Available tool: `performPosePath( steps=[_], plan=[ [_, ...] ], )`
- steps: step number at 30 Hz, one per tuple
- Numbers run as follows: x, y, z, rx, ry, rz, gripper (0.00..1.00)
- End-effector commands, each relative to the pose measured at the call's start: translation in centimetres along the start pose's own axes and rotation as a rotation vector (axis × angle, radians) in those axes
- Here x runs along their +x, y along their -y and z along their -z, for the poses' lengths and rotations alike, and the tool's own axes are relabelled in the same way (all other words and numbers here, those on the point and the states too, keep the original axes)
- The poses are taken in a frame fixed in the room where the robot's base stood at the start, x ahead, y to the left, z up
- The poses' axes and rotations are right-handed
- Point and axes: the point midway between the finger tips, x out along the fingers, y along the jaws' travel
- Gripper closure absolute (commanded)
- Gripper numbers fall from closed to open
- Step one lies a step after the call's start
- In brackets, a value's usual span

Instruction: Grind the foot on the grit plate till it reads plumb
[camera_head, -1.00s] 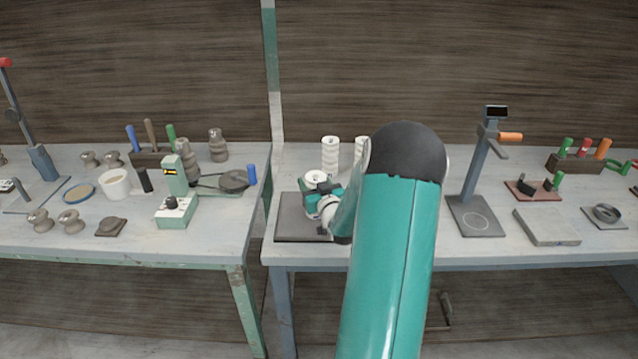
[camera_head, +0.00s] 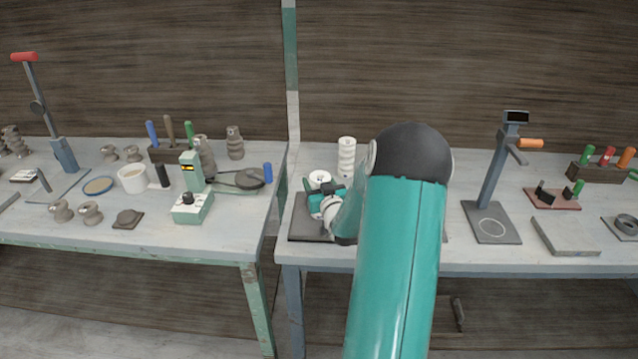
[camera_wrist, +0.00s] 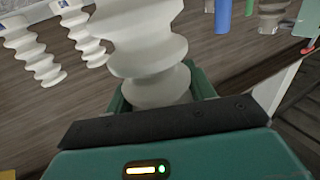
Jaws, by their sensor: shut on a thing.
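My gripper (camera_head: 326,198) is shut on a white ribbed piece (camera_head: 320,178), over a dark flat plate (camera_head: 298,229) at the right bench's left front; this looks like the grit plate. In the wrist view the piece (camera_wrist: 148,48) stands up between the green jaws of my gripper (camera_wrist: 158,90), slightly tilted. Its foot is hidden, so I cannot tell whether it touches the plate. A stand with a small dark display (camera_head: 516,117) and a ringed base (camera_head: 478,228) is right of my arm; no reading is legible.
A white ribbed piece (camera_head: 346,158) stands behind the plate; two show in the wrist view, one at the left (camera_wrist: 32,50). A grey slab (camera_head: 566,238) lies right of the stand. The left bench (camera_head: 150,240) is crowded, with a gap before mine.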

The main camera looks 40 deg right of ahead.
Motion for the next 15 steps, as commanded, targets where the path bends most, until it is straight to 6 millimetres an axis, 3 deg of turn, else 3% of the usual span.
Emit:
performPosePath(
  steps=[15],
  plan=[
    [-1.0, -2.4, 0.2, -0.002, -0.002, -0.003, 0.93]
  ],
)
